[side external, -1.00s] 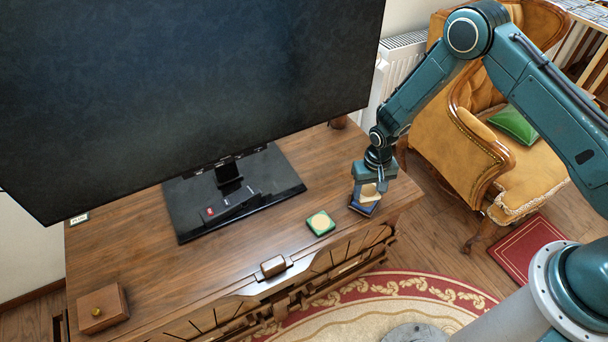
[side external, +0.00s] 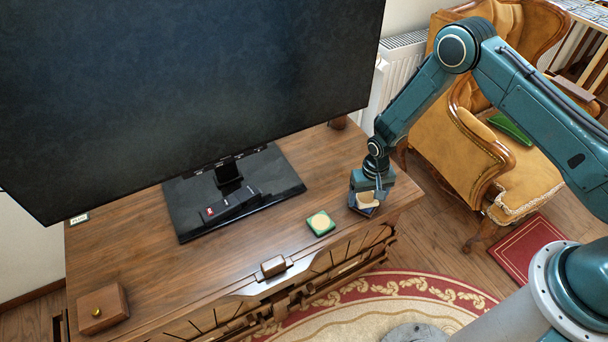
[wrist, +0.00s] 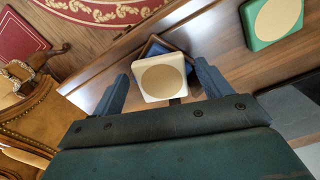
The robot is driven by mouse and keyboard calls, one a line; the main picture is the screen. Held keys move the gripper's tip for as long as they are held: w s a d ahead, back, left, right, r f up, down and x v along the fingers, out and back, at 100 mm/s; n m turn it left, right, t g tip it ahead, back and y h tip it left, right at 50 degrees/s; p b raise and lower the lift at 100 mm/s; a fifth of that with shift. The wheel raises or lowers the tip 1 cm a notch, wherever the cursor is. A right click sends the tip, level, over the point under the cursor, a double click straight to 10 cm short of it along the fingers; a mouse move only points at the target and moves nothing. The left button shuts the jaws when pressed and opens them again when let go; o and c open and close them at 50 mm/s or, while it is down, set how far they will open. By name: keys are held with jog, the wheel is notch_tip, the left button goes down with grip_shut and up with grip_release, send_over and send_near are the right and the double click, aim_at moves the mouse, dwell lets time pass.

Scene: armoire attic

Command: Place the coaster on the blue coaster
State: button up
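A cream coaster with a tan round centre (wrist: 164,78) lies between my fingers in the wrist view, with gaps at both sides. In the side view the cream coaster (side external: 369,199) is just below the fingers, partly hidden by them. The blue coaster (wrist: 158,46) is dark-edged and shows behind the cream one, which covers much of it. It also shows in the side view (side external: 360,209) near the cabinet's right end. The cream coaster overlaps it, off-centre; whether it lies flat I cannot tell. My gripper (wrist: 161,70) is open, low over both.
A green coaster with a tan round centre (side external: 321,223) lies to the left on the wooden cabinet top (side external: 150,250). A large television (side external: 190,90) stands on a black base (side external: 285,180) behind. A small wooden box (side external: 103,308) sits at the front left.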

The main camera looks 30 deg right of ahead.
jog(key=shift+r, duration=0.2)
notch_tip(320, 180, up, 12)
dwell(0.9)
jog(key=shift+r, duration=0.1)
dwell(0.4)
notch_tip(320, 180, up, 13)
jog(key=t, duration=0.1)
send_over(367, 199)
jog(key=s+d, duration=0.1)
jog(key=s+d+r+n+t, duration=0.1)
jog(key=s+r, duration=0.2)
jog(key=r, duration=0.3)
jog(key=s+d+r+n+t, duration=0.1)
jog(key=s+r, duration=0.3)
jog(key=r, duration=0.3)
jog(key=s+r+t, duration=0.1)
jog(key=s+r, duration=0.2)
jog(key=s, duration=0.3)
jog(key=s+d+r+n, duration=0.1)
jog(key=s+r, duration=0.2)
jog(key=s, duration=0.4)
jog(key=s+d+r+t, duration=0.1)
jog(key=s+r, duration=0.3)
jog(key=s, duration=0.3)
jog(key=shift+s+t, duration=0.25)
jog(key=shift+t, duration=0.05)
